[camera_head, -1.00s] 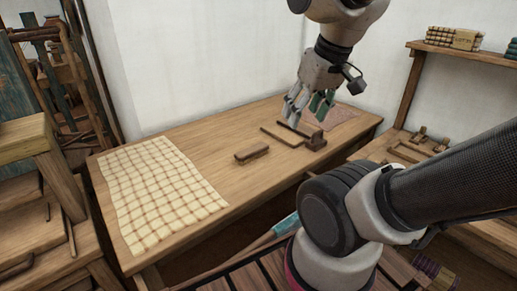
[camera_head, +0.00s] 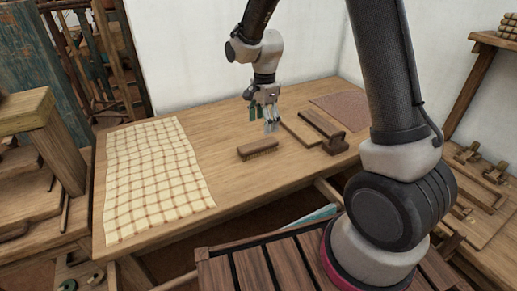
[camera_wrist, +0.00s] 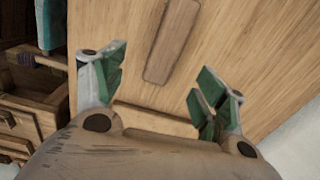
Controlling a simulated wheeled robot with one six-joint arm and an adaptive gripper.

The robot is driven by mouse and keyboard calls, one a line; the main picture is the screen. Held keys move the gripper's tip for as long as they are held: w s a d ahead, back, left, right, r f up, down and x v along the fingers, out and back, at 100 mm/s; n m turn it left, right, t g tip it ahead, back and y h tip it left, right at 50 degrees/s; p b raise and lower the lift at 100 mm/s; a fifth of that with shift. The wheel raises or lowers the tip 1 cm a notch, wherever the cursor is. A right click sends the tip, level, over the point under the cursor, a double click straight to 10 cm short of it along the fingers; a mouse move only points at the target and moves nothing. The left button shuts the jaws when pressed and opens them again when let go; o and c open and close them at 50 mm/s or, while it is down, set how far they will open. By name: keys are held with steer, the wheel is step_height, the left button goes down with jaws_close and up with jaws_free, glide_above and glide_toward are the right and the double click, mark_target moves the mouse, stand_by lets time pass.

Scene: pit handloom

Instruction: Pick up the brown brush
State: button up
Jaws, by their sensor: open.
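The brown brush (camera_head: 258,149) lies on the wooden table (camera_head: 225,195), bristles down, just right of the checked cloth. Its bristle row shows along the near side. In the wrist view its long brown back (camera_wrist: 172,40) shows at the top, beyond the fingertips. My gripper (camera_head: 264,122) is open and empty, pointing down above the table, close behind and above the brush and apart from it. In the wrist view the green-padded fingers (camera_wrist: 160,80) are spread wide, with bare tabletop between them.
A cream checked cloth (camera_head: 155,180) covers the table's left part. A wooden tool with a thick block (camera_head: 322,130) lies right of the brush, with a reddish-brown mat (camera_head: 342,110) behind it. A white wall stands behind. A shelf (camera_head: 490,42) is at right.

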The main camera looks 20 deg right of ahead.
mark_target(258, 143)
steer(key=shift+m, duration=0.4)
steer(key=f, duration=0.3)
steer(key=a+f, duration=0.1)
steer(key=f, duration=0.6)
steer(key=shift+w+a, duration=0.25)
steer(key=shift+w, duration=0.15)
steer(key=shift+c, duration=0.4)
steer(key=shift+r, duration=0.1)
steer(key=c, duration=1.1)
steer(key=shift+o, duration=0.2)
step_height(258, 143, up, 10)
